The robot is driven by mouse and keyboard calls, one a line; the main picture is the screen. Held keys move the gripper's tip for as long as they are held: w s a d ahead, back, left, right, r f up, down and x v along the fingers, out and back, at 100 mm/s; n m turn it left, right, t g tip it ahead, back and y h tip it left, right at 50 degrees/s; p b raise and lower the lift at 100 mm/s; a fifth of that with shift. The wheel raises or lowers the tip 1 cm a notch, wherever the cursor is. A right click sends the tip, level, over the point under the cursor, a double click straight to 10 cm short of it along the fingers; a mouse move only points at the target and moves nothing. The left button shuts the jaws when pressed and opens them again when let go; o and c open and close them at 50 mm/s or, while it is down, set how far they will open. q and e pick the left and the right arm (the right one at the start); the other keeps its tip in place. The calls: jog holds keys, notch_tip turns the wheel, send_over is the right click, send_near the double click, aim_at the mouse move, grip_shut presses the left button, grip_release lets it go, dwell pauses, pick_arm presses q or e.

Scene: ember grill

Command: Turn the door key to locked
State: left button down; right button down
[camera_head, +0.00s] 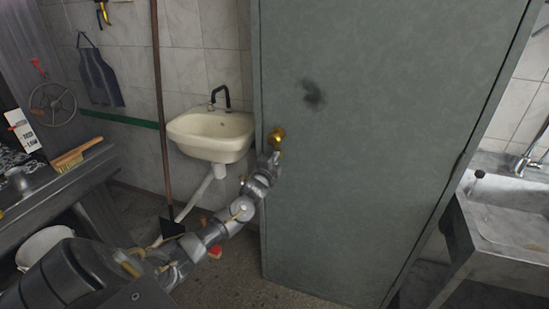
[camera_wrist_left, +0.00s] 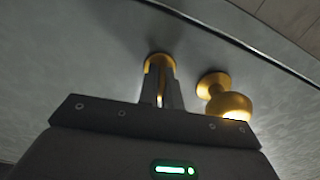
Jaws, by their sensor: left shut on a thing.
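The grey-green door (camera_head: 375,140) fills the middle of the head view, and its surface also spans the wrist view (camera_wrist_left: 75,65). A round brass knob (camera_head: 277,136) is near its left edge; it also shows in the left wrist view (camera_wrist_left: 228,103). My left gripper (camera_head: 272,160) is at the door just below the knob. In the wrist view its fingers (camera_wrist_left: 165,88) are shut on the brass key (camera_wrist_left: 159,61), beside the knob. The fingers hide most of the key, so I cannot tell its turn angle. My right gripper is not in view.
A white sink (camera_head: 211,135) is on the tiled wall left of the door. A dark bench with a brush (camera_head: 78,155) is at the left. A metal sink (camera_head: 510,215) is at the right.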

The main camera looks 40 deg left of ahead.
pick_arm(q)
jog(key=shift+r+m, duration=0.1)
jog(key=shift+m, duration=0.6)
jog(key=c, duration=1.6)
grip_release()
jog(key=shift+s+d, duration=0.15)
jog(key=shift+s, duration=0.2)
jog(key=shift+b+v, duration=0.55)
jog(key=shift+v, duration=4.4)
